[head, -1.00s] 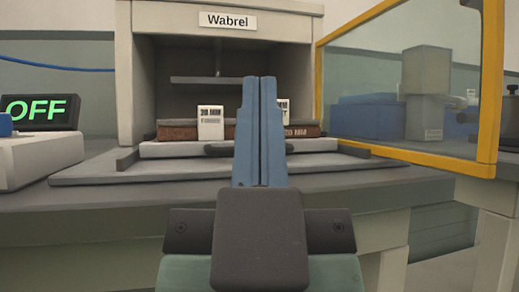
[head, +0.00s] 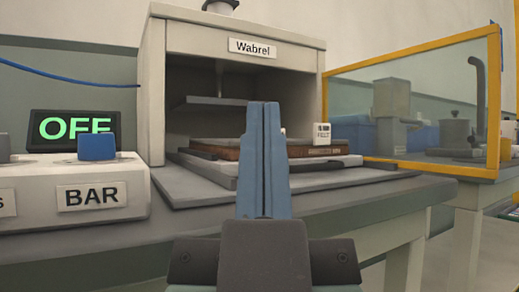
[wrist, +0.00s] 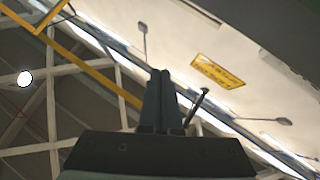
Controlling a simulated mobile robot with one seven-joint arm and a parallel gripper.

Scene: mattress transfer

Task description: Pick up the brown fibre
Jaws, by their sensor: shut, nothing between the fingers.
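The brown fibre appears to be the brown slab (head: 222,153), lying flat inside the open press marked Wabrel (head: 290,28). A thin greyish layer shows along its top, and pale and dark plates lie under it. My gripper (head: 263,104) points upward in front of the press and hides the middle of the slab. Its blue fingers are together and hold nothing. The gripper also shows in the wrist view (wrist: 164,74), pointing up at the ceiling, with no slab there.
A small white labelled block (head: 322,134) stands at the slab's right end. A control box with a blue knob (head: 97,147) and an OFF display (head: 72,128) is at left. A yellow-framed clear panel (head: 425,166) stands at right. The grey table front (head: 130,240) is clear.

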